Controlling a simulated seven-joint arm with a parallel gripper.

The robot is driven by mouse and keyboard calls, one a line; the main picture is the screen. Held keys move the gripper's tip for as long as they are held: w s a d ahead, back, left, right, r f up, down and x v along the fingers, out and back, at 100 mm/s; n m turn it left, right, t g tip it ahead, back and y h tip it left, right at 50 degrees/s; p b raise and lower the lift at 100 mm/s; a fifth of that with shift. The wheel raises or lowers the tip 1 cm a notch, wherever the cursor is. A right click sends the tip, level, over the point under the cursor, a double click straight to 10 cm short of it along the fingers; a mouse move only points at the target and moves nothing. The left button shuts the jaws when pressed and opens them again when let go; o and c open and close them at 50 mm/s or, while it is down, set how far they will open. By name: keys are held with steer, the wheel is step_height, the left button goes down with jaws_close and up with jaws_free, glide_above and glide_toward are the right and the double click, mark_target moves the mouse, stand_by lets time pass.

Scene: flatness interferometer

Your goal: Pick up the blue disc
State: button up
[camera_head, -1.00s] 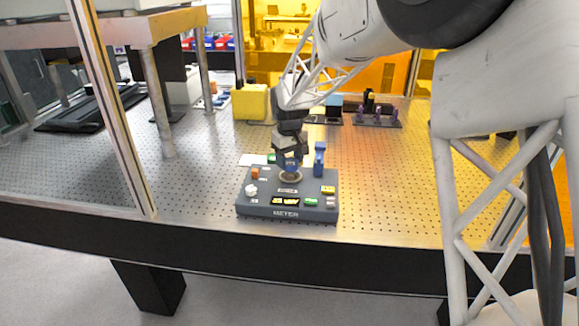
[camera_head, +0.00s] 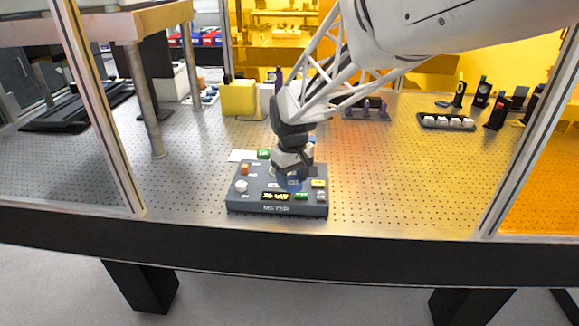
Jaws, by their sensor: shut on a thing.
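The dark grey meter box (camera_head: 240,204) sits on the perforated table near its front edge, with "METER" on its front. My gripper (camera_head: 292,178) points down over the middle of the box's top. It is shut on the blue disc (camera_head: 293,184), which shows as a small dark blue patch at the fingertips. The disc is mostly hidden by the fingers, and I cannot tell whether it touches the box. The round ring on the box top is hidden.
Small knobs and coloured labels surround the gripper on the box top, including a white knob (camera_head: 241,186) and an orange block (camera_head: 245,169). A yellow block (camera_head: 240,98) stands behind. Bare table lies to the right of the box.

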steer(key=shift+s+d+r, duration=0.1)
steer(key=shift+s+d, duration=0.1)
steer(key=shift+s, duration=0.25)
steer(key=shift+s+d, duration=0.15)
steer(key=shift+s, duration=0.3)
steer(key=shift+w+a, duration=0.1)
